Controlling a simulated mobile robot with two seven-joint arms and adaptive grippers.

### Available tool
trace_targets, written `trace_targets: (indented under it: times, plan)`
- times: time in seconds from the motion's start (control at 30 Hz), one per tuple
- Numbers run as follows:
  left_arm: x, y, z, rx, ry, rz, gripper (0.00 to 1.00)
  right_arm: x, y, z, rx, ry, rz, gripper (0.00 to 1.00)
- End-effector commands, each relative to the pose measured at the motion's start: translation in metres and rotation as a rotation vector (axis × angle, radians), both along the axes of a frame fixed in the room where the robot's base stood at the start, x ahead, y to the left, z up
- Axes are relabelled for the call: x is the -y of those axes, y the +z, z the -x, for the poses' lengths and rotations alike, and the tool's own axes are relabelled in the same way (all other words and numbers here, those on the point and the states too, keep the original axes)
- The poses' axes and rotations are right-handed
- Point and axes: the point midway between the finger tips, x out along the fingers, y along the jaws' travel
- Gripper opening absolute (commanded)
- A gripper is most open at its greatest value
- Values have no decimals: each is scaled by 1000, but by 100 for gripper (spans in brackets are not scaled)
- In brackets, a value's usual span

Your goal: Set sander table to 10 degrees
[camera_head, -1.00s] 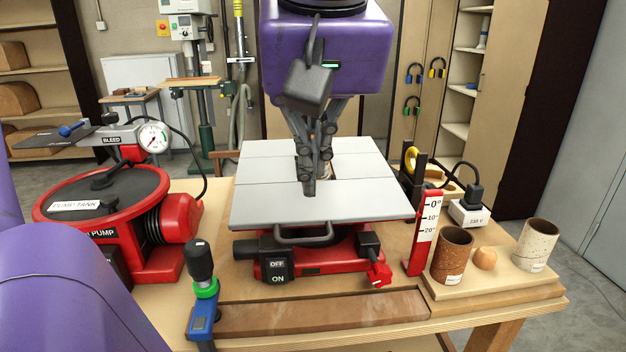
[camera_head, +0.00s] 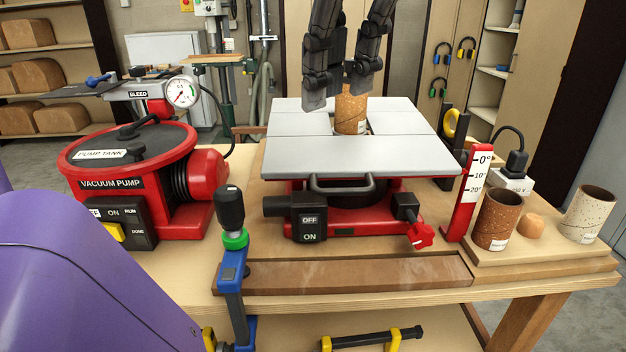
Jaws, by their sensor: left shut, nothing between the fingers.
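The sander has a pale grey table (camera_head: 370,157) on a red base (camera_head: 365,222), and the table looks about level. A brown sanding spindle (camera_head: 350,112) stands up through its middle. A red scale (camera_head: 462,205) marked 0, 10 and 20 degrees stands by the table's right front corner. I cannot tell the exact angle from here. A red knob (camera_head: 420,236) sits low at the base's right. A black handle (camera_head: 343,187) is under the table's front edge. My left gripper (camera_head: 339,92) is shut and empty at the top, in front of the spindle. My right gripper is out of view.
A red vacuum pump (camera_head: 130,170) stands at left. A blue clamp (camera_head: 231,270) rises at the bench's front. A wooden strip (camera_head: 345,277) lies along the front.

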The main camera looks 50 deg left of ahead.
Motion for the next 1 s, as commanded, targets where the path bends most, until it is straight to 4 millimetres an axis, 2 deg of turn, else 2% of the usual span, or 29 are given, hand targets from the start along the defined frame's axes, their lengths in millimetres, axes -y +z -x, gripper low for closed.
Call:
trace_targets:
  times: [0.2,0.4,0.5,0.67,0.77,1.0]
  plan:
    - [1,3,0,146,575,156,0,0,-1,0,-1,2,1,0]
    - [2,3,1,234,921,244,0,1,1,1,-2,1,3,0]
    - [2,3,1,256,1000,262,0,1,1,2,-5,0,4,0]
    - [-1,-6,-1,262,1029,267,0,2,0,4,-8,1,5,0]
    - [-4,-21,-4,261,1027,268,0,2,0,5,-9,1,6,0]
    - [-16,-69,-14,259,1024,268,0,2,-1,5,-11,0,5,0]
